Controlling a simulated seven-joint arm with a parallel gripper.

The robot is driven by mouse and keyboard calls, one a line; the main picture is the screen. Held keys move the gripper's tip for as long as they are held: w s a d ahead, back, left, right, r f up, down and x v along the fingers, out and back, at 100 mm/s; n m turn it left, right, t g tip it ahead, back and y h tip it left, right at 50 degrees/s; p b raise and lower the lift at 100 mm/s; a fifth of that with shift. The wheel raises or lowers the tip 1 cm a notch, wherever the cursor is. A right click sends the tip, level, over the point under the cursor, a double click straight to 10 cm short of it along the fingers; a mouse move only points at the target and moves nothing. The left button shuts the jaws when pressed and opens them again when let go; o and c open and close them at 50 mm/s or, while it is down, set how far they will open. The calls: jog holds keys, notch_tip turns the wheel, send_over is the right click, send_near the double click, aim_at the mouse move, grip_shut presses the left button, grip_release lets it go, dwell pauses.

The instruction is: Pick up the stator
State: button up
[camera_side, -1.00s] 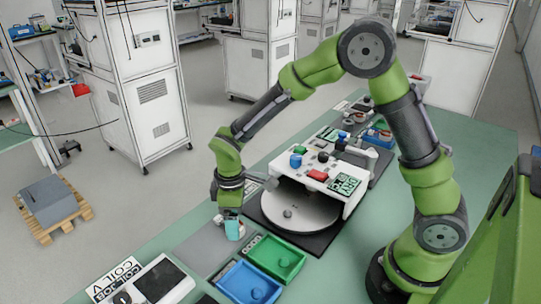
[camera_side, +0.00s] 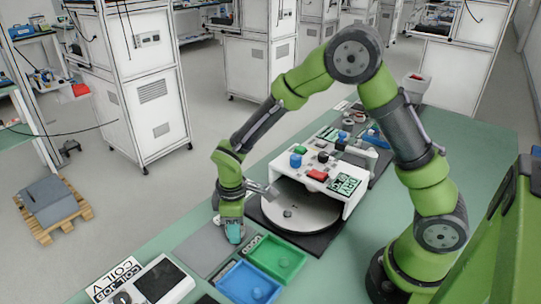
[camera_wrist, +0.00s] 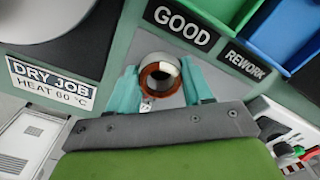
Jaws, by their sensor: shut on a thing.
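The stator (camera_wrist: 159,76) shows in the wrist view as a ring with a pale metal outside and copper-coloured winding inside. It sits between the two teal fingers of my gripper (camera_wrist: 160,88), which are shut on it from both sides. In the side view my gripper (camera_side: 234,233) points down low over the grey plate left of the green bin, and the stator is hidden there by the fingers. I cannot tell whether the stator touches the plate.
A green bin (camera_side: 279,257) and a blue bin (camera_side: 246,284) stand right of my gripper. The machine with a round turntable (camera_side: 299,211) stands behind them. GOOD (camera_wrist: 183,23) and REWORK (camera_wrist: 247,64) labels lie near the bins. A coil job box (camera_side: 164,281) stands at the front.

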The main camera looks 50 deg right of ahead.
jog(key=shift+r, duration=0.6)
notch_tip(320, 180, up, 2)
jog(key=shift+r, duration=0.15)
jog(key=s+d, duration=0.1)
jog(key=s, duration=0.4)
jog(key=s+d+r, duration=0.1)
jog(key=s, duration=0.4)
jog(key=s+d, duration=0.2)
jog(key=s, duration=0.2)
jog(key=shift+s+d+r, duration=0.1)
jog(key=shift+s+r, duration=0.1)
jog(key=shift+s, duration=0.2)
jog(key=w+d+r, duration=0.1)
jog(key=w+d, duration=0.1)
jog(key=w+d+r, duration=0.2)
jog(key=w+d, duration=0.1)
jog(key=w+d+r, duration=0.2)
jog(key=shift+w+d, duration=0.25)
jog(key=shift+w, duration=0.05)
send_over(289, 211)
jog(key=shift+f, duration=2.35)
jog(key=shift+f, duration=0.2)
jog(key=shift+f, duration=0.75)
